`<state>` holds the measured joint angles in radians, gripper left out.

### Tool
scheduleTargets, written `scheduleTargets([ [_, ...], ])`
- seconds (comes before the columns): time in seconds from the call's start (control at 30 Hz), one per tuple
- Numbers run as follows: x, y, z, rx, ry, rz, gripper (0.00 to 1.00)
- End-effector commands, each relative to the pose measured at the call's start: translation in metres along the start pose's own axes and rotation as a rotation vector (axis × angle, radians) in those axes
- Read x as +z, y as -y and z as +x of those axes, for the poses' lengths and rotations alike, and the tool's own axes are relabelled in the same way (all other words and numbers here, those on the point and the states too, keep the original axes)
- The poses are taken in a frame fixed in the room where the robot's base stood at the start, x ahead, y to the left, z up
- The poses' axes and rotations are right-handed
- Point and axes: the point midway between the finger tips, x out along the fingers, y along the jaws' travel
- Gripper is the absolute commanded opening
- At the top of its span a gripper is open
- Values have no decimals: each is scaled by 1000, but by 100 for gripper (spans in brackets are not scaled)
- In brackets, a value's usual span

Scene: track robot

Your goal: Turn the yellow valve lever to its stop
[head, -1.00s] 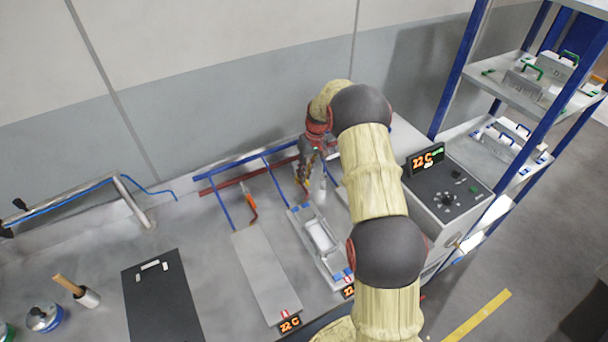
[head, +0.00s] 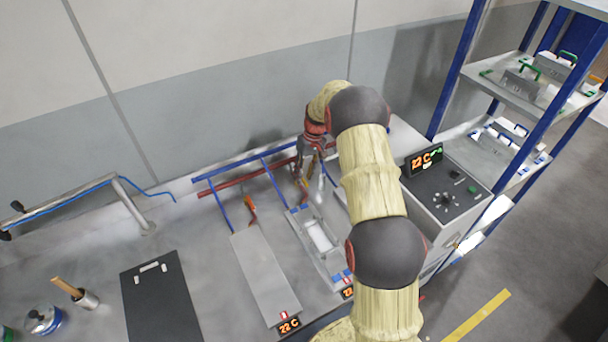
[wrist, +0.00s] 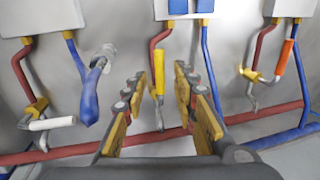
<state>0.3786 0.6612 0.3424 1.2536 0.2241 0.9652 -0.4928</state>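The yellow valve lever (wrist: 159,76) shows in the middle of the wrist view, pointing nearly straight up and down in front of a red pipe. My gripper (wrist: 160,84) is open, with one yellow-padded finger on each side of the lever. Gaps show between the lever and both fingers in the picture; I cannot tell how deep the lever sits between them. In the head view my gripper (head: 309,172) is at the back of the bench by the pipes, and I cannot make out the yellow lever there.
A white lever (wrist: 52,123) is to the left and an orange lever (wrist: 288,57) to the right. A blue valve handle (wrist: 93,92) stands close left of my fingers. Red and blue pipes run along the wall. A control box (head: 447,203) stands right of my arm.

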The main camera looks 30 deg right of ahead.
Motion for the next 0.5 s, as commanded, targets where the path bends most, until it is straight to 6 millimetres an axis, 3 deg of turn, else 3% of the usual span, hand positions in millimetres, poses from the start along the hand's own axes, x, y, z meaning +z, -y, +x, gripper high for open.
scheduleTargets([
  [0.23,-1,0,-15,1,-2,0,28],
  [0.5,-1,0,-68,1,-4,-1,28],
])
